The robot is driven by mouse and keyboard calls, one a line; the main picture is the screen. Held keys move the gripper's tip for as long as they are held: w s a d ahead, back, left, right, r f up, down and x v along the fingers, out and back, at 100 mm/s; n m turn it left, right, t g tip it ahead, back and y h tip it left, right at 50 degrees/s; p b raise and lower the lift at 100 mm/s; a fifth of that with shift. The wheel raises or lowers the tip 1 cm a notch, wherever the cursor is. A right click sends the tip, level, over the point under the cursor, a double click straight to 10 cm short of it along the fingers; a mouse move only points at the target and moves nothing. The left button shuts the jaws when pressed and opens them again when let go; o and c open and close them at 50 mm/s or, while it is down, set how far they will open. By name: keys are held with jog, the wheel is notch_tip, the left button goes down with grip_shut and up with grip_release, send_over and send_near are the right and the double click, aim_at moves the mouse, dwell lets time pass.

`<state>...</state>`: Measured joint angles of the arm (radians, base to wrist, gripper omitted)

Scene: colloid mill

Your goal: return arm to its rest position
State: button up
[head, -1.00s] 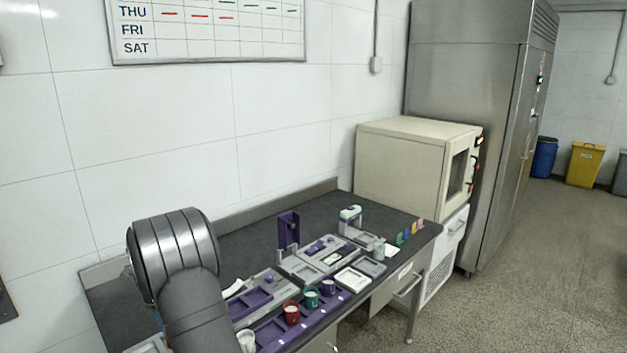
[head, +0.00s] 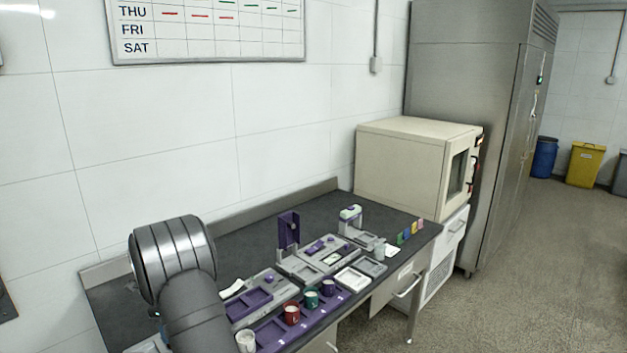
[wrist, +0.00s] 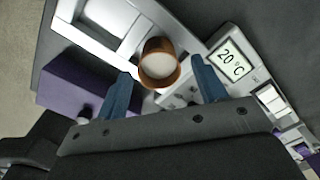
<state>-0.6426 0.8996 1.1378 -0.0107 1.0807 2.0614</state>
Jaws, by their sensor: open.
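My gripper (wrist: 160,80) shows in the wrist view, with its two blue fingers spread wide and nothing held. An orange-brown cup (wrist: 159,72) with white contents appears between and beyond the fingertips, with a gap on either side; I cannot tell how far away it is. My arm (head: 180,270) rises at the lower left of the head view, bent at a large rounded joint. My gripper is not visible in the head view.
The dark bench (head: 330,207) holds a purple rack (head: 265,332) with several cups, grey trays and a purple upright stand (head: 288,230). A beige oven (head: 405,165) stands at the far end. A device with a 20 °C display (wrist: 230,56) is beside the brown cup.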

notch_tip(320, 180, up, 2)
jog(key=shift+r, duration=0.1)
jog(key=w+d+r, duration=0.1)
jog(key=d+r, duration=0.6)
jog(key=d, duration=0.5)
jog(key=d+f, duration=0.2)
jog(key=d, duration=2.4)
jog(key=w+a+f, duration=0.3)
jog(key=a+f, duration=0.2)
jog(key=a, duration=0.4)
jog(key=shift+w+a+f+n, duration=0.3)
jog(key=shift+w+a, duration=0.1)
